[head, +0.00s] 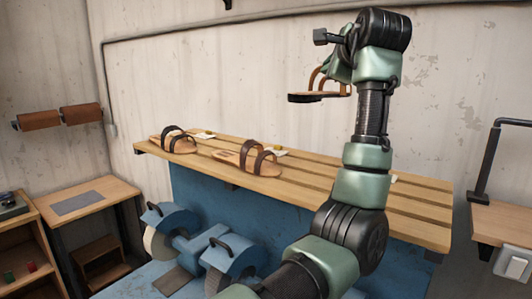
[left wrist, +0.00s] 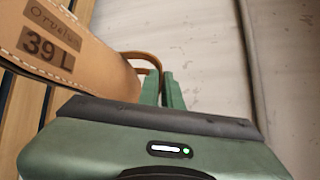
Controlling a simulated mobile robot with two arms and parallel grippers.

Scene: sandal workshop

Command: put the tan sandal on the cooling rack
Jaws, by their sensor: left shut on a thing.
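The tan sandal (head: 318,97) has brown straps and a dark outsole. My left gripper (head: 340,72) is shut on one of its straps and holds it in the air, well above the slatted wooden rack (head: 418,208). The sole hangs roughly level, toe to the left. In the left wrist view the sandal's footbed (left wrist: 85,55) fills the upper left and is marked "39 L"; the strap meets the green fingers (left wrist: 163,88). My right gripper is not in view.
Two sandals with dark straps, one at the left end (head: 173,142) and one nearer the middle (head: 247,160), lie on the rack with small cards behind them. A blue grinding machine (head: 185,240) stands below; a bench with a black post (head: 487,165) is at right.

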